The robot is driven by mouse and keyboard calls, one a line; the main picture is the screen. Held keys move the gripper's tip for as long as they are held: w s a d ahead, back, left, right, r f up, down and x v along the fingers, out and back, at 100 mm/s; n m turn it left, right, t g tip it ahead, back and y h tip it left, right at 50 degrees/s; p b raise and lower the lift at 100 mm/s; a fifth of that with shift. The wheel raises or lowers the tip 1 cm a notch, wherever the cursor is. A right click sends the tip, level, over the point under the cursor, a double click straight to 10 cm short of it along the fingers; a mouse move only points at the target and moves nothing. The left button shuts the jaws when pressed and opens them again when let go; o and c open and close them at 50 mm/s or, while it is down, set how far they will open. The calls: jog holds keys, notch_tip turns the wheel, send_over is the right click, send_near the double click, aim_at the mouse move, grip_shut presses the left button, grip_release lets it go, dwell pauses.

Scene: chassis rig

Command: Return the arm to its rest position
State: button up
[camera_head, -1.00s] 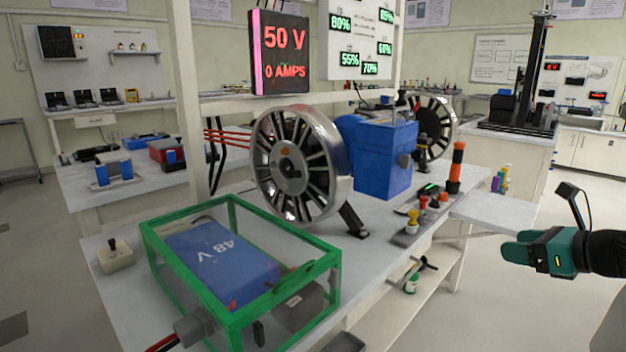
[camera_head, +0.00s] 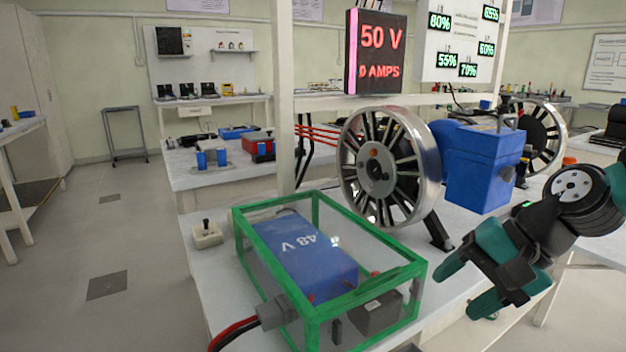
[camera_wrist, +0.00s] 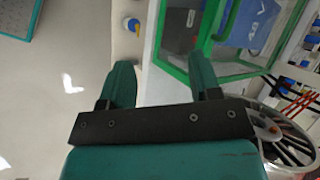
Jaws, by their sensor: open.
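My gripper (camera_head: 466,281) is at the right in the head view, in front of the bench edge, with its teal fingers apart and nothing between them. In the wrist view the two fingers (camera_wrist: 160,80) are spread with floor and bench edge beyond them. The green-framed clear case (camera_head: 330,262) holds a blue 48 V battery (camera_head: 300,255) and stands to the left of my gripper, apart from it in the head view. The case also shows at the top of the wrist view (camera_wrist: 196,50).
A spoked wheel (camera_head: 385,170) and a blue motor box (camera_head: 485,170) stand on the bench behind my gripper. A display (camera_head: 378,52) reads 50 V, 0 AMPS. A small switch box (camera_head: 207,234) sits at the bench's left edge. Open floor (camera_head: 100,240) lies to the left.

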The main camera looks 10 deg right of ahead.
jog(key=s+a+r+n+g+h, duration=0.3)
jog(key=s+a+n, duration=0.85)
jog(key=n, duration=0.45)
notch_tip(320, 180, up, 16)
jog(key=p, duration=1.6)
jog(key=shift+w+d+m+p, duration=0.2)
jog(key=shift+d+m+p, duration=0.15)
jog(key=shift+d+m, duration=0.05)
